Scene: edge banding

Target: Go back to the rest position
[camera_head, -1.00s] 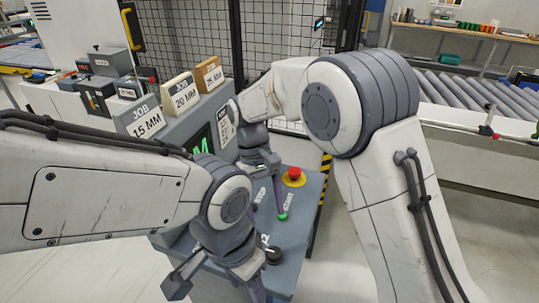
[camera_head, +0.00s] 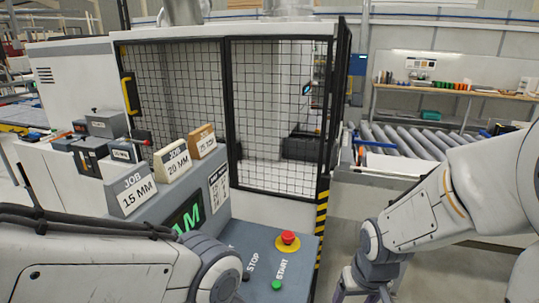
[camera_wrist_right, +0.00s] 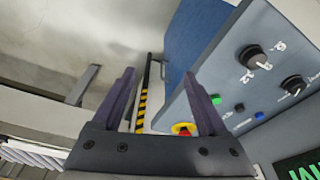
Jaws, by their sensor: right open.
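My right gripper (camera_wrist_right: 158,100) is open and empty in the right wrist view, its two fingers apart. In the head view my right arm comes in at the right, and its wrist (camera_head: 375,260) hangs low, to the right of the control panel (camera_head: 255,240) and apart from it. The panel carries a red emergency button (camera_head: 288,239) on a yellow ring and a green start button (camera_head: 277,285). My left arm (camera_head: 90,265) reaches in at the lower left; its gripper is out of the frame.
Three job blocks (camera_head: 133,195) marked 15, 20 and 25 MM stand on the grey console. A black mesh fence (camera_head: 275,110) stands behind it, with a yellow-black striped post (camera_head: 321,225). A roller conveyor (camera_head: 400,140) lies at the right. Floor shows between panel and right arm.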

